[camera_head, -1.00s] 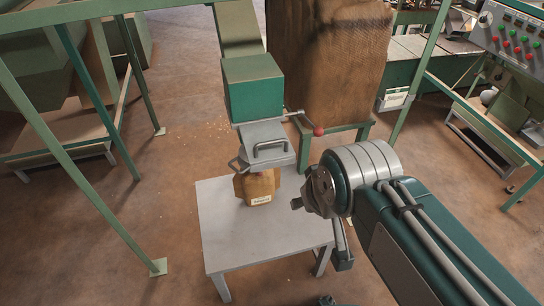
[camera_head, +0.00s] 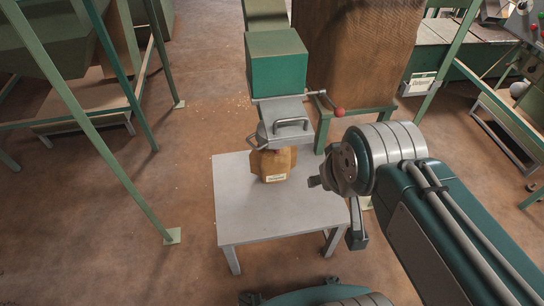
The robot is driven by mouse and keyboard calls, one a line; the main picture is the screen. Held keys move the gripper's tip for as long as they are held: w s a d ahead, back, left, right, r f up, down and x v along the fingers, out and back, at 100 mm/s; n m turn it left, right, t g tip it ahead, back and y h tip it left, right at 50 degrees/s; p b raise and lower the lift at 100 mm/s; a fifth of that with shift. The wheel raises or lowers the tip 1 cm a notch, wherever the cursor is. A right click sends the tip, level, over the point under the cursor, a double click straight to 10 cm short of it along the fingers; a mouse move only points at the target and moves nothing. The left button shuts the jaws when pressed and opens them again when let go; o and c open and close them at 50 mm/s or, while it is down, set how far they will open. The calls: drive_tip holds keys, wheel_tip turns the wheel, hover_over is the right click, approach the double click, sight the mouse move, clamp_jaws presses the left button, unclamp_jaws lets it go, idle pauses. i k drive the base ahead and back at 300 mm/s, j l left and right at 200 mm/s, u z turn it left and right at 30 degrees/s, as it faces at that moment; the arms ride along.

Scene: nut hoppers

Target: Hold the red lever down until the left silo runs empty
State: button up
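The lever (camera_head: 322,98) is a thin grey rod with a red ball knob (camera_head: 338,112). It sticks out to the right from below the green box (camera_head: 277,62) above the grey spout (camera_head: 280,120). A brown labelled bag (camera_head: 275,164) stands under the spout. My gripper (camera_head: 336,190) is right of the bag and below the red knob, apart from both in the picture. It is seen from behind, so its opening is unclear. I cannot tell which container is the left silo; no silo contents show.
A grey table (camera_head: 235,205) carries the bag. A large brown mesh-like panel (camera_head: 368,45) stands behind the lever on a green frame. Green slanting posts (camera_head: 110,150) are at left. A control panel edge is at top right.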

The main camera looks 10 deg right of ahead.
sight(339, 111)
drive_tip(key=i+l, duration=0.2)
drive_tip(key=l, duration=0.15)
drive_tip(key=i+l, duration=0.15)
drive_tip(key=l, duration=0.25)
drive_tip(key=i+l, duration=0.2)
drive_tip(key=l, duration=0.15)
drive_tip(key=i+l, duration=0.15)
drive_tip(key=l, duration=0.25)
drive_tip(key=u, duration=0.05)
